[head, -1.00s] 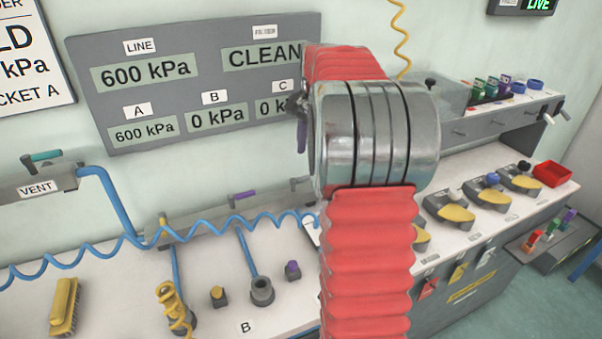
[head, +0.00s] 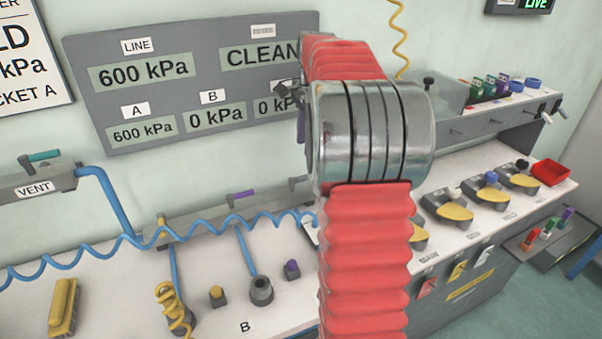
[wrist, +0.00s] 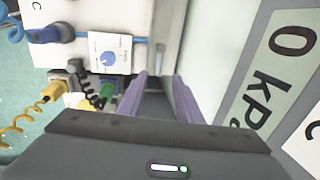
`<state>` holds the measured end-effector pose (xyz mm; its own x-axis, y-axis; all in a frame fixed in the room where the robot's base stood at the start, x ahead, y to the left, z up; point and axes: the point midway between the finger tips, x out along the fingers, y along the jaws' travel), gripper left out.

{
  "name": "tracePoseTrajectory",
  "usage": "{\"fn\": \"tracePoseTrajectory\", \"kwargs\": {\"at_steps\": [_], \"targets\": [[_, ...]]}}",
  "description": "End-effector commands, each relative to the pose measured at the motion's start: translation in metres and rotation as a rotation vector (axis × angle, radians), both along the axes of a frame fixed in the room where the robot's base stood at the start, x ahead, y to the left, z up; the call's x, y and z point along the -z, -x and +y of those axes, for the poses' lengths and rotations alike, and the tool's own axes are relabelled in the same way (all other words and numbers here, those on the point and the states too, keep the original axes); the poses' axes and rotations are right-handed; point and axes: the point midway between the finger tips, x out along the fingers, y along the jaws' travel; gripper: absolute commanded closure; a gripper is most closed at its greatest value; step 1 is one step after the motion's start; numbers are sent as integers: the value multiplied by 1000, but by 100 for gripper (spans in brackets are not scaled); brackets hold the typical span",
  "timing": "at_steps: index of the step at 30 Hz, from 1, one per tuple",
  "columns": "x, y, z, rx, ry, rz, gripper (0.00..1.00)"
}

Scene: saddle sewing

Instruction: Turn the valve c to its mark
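Valve c seems to be the grey lever (head: 299,183) on the pipe rail, right of the purple-handled lever; my arm hides part of it in the head view. My gripper (head: 300,125) is mostly hidden behind my metal wrist, in front of the C readout and apart from the lever. In the wrist view, my gripper (wrist: 165,95) has two purple-grey fingers apart with a gap between them. A grey bar shows through the gap; I cannot tell whether it is the valve's lever or rail. The valve's mark cannot be made out.
The grey display board (head: 190,140) reads A 600 kPa and B 0 kPa; C is partly covered. A blue coiled hose (head: 110,255) runs before the rail. In the wrist view, a white panel has a blue knob (wrist: 108,58). Yellow-topped fixtures and a red bin (head: 551,172) stand right.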

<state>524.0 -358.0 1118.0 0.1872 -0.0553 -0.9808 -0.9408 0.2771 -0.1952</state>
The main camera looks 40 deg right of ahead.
Motion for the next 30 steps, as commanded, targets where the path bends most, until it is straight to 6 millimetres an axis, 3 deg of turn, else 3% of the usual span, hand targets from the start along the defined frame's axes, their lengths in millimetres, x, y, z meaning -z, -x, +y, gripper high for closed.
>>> {"fn": "tracePoseTrajectory", "kwargs": {"at_steps": [21, 30], "targets": [[105, -20, -5, -2, -1, 2, 68], [123, -24, -6, -2, -1, 1, 68]]}}
